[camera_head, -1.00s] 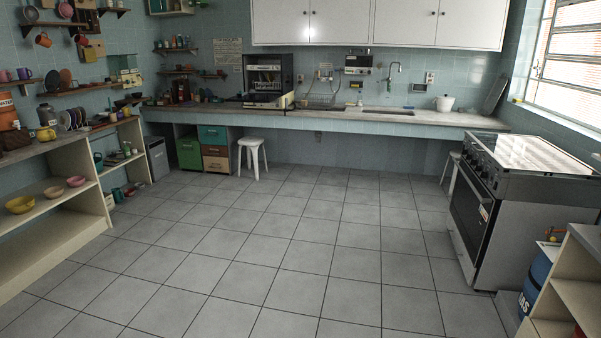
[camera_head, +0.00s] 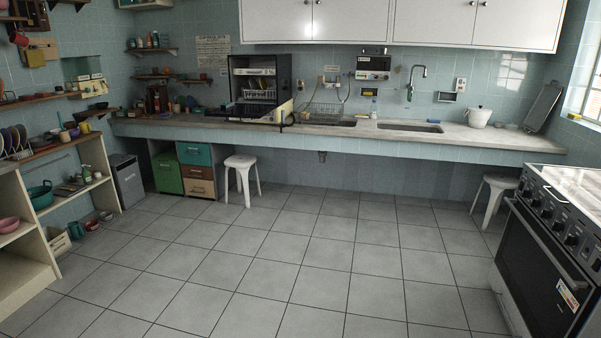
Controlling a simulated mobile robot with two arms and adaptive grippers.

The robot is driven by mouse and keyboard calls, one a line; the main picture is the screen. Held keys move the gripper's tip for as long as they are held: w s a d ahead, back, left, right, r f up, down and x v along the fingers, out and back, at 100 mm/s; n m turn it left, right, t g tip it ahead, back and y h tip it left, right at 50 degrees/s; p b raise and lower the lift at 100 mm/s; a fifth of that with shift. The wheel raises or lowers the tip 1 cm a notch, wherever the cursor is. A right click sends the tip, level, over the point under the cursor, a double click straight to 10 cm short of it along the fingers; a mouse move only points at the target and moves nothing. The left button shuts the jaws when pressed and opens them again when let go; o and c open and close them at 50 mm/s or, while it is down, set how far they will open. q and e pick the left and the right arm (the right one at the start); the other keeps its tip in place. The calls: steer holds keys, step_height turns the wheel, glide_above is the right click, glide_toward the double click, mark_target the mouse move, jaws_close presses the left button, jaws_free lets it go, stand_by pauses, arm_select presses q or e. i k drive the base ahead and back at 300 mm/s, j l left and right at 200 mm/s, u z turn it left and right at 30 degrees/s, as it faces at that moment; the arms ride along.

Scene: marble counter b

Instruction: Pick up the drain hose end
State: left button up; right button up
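The drain hose end cannot be made out for certain at this distance. A small dishwasher (camera_head: 243,72) with a black body stands on the back counter with its door folded down and a rack inside. A thin dark piece (camera_head: 281,116) shows at the counter's front edge beside it; I cannot tell what it is. A thin pale hose or cable (camera_head: 347,92) curves down the wall to the right of the dishwasher, and its lower end is unclear. Neither of my grippers is in view.
The marble counter (camera_head: 470,138) runs along the back wall with a sink (camera_head: 409,127) and white pot (camera_head: 479,117). White stools (camera_head: 242,165) (camera_head: 496,186) stand under its edge. A stove (camera_head: 548,250) is at right, shelves at left. The tiled floor (camera_head: 270,260) between is clear.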

mark_target(283, 125)
steer(key=i, duration=3.3)
steer(key=i+j, duration=0.1)
steer(key=i, duration=1.55)
steer(key=i+z, duration=0.1)
steer(key=i, duration=1.55)
